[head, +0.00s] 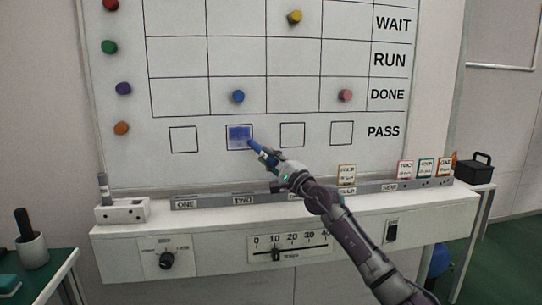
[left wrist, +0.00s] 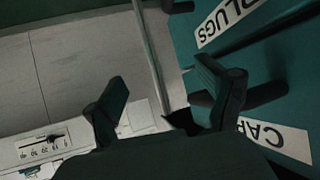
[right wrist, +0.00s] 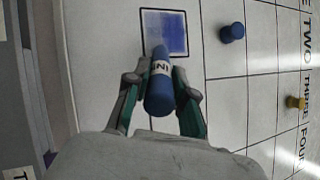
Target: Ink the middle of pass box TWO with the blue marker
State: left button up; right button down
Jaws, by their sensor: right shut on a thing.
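Pass box TWO (head: 232,148) is the second square from the left in the PASS row of the whiteboard (head: 207,168). A patch of blue ink covers its middle and most of its inside; the box also shows in the right wrist view (right wrist: 146,50). My right gripper (head: 273,163) is shut on the blue marker (head: 258,150), whose tip end is over the box's lower right part. The marker (right wrist: 160,92) points at the box between the fingers in the right wrist view. I cannot tell whether the tip touches the board. My left gripper (left wrist: 165,100) is open and empty.
A blue magnet (head: 238,96) sits above box TWO, and a pink magnet (head: 345,95) sits further right. A ledge with name labels and a dial (head: 167,260) runs below the board. Green-topped tables (head: 50,270) stand at the left. The other pass boxes are blank.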

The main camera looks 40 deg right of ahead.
jog(key=shift+w+a+p, duration=0.3)
jog(key=shift+a+p, duration=0.1)
jog(key=shift+a, duration=0.05)
jog(key=shift+w+a+f, duration=0.1)
jog(key=shift+a, duration=0.05)
pick_arm(q)
jog(key=shift+s+a+f+g+y+p, duration=0.55)
jog(key=shift+s+a+f+g, duration=0.8)
jog(key=shift+s, duration=1.75)
jog(key=shift+s+a+f+g+y+p, duration=0.55)
jog(key=shift+s+f+g, duration=0.9)
jog(key=shift+s+g, duration=1.3)
jog(key=p+x, duration=0.4)
jog(key=x, duration=0.3)
jog(key=shift+s+d, duration=0.15)
jog(key=shift+s, duration=0.15)
pick_arm(e)
jog(key=w+a, duration=0.1)
jog(key=a, duration=0.2)
jog(key=w+a, duration=0.1)
jog(key=shift+w+a, duration=0.25)
jog(key=shift+w, duration=0.05)
